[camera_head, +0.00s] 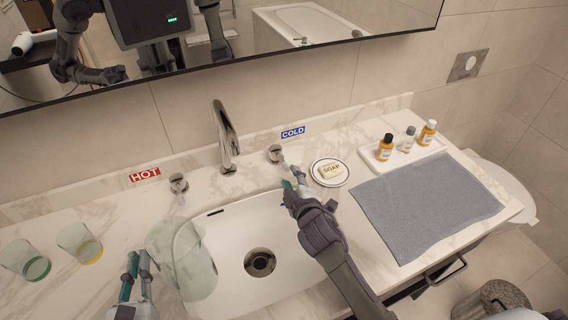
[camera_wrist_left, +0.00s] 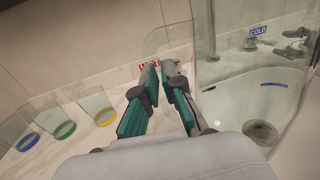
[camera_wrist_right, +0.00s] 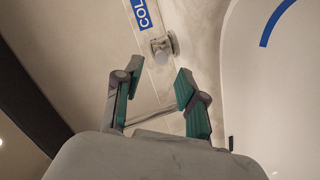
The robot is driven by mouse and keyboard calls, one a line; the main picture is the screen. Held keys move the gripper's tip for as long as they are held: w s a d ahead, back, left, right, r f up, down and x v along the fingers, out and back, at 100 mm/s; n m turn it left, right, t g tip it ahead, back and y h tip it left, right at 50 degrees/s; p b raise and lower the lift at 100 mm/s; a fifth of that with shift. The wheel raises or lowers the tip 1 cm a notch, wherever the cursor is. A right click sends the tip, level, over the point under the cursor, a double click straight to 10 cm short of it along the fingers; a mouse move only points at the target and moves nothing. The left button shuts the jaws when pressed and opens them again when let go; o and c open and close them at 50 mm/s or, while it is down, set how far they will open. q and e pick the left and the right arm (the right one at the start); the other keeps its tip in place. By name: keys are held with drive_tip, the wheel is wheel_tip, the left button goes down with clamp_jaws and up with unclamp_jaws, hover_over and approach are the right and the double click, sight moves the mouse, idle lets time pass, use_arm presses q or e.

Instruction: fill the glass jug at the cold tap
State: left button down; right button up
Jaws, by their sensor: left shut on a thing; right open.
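The clear glass jug (camera_head: 190,265) is over the left side of the basin, with its mouth left of and below the spout (camera_head: 226,135). It also shows in the left wrist view (camera_wrist_left: 228,75). My left gripper (camera_head: 140,268) is shut on the jug at its left side, where the handle is. I see no water in the jug and no stream from the spout. The cold tap knob (camera_head: 275,153) sits below the blue COLD label (camera_head: 293,132). My right gripper (camera_head: 293,184) is open, just in front of this knob; the knob (camera_wrist_right: 162,48) shows beyond its fingertips in the right wrist view.
The basin (camera_head: 235,217) has a dark drain. The hot tap knob (camera_head: 178,184) stands left of the spout. Several glasses with coloured bases, one of them green (camera_head: 27,260), stand at the far left. A soap dish (camera_head: 330,172), a grey towel (camera_head: 425,207) and a bottle tray (camera_head: 403,153) lie right.

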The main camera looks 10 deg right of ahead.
sight(284, 162)
drive_tip(key=x, duration=0.8)
drive_tip(key=shift+f, duration=0.1)
drive_tip(key=shift+s, duration=0.1)
clamp_jaws()
